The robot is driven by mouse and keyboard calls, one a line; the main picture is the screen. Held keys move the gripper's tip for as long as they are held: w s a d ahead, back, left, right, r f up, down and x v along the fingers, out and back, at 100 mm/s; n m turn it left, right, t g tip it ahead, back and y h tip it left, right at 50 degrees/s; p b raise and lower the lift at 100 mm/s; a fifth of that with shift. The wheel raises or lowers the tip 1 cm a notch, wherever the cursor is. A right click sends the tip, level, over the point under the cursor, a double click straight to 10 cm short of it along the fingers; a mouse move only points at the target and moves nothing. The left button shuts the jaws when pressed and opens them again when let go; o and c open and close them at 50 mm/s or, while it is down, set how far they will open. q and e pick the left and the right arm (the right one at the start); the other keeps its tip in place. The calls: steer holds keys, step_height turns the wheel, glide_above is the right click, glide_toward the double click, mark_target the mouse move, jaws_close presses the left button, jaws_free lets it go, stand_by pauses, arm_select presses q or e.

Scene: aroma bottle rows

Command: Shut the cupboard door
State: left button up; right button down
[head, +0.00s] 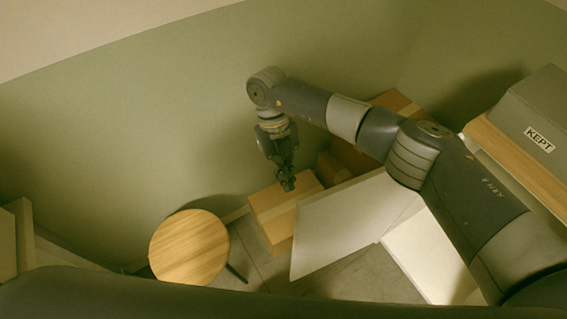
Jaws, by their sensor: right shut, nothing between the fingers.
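The cupboard door (345,222) is a pale flat panel, standing open and swung out to the left in the head view. The cupboard has a wooden top (515,165) at the right, and a pale part of it (430,255) shows beside the door. My right arm crosses above and hides part of the cupboard and the door's upper right end. My right gripper (288,184) points down, shut and empty, left of the door's upper edge. It appears above a cardboard box; I cannot tell its height or any contact. My left gripper is not in view.
A cardboard box (272,212) sits left of the door, with more cardboard (342,165) behind. A round wooden stool (189,247) stands by the wall at the left. A grey box labelled KEPT (540,115) rests on the cupboard top. Some tiled floor (262,262) is clear.

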steer(key=s+d+f+p, duration=0.2)
steer(key=s+f+p, duration=0.1)
steer(key=s+f, duration=0.1)
steer(key=shift+s+d+p, duration=0.35)
steer(key=shift+s+p, duration=0.05)
steer(key=shift+s, duration=0.05)
steer(key=shift+s, duration=0.1)
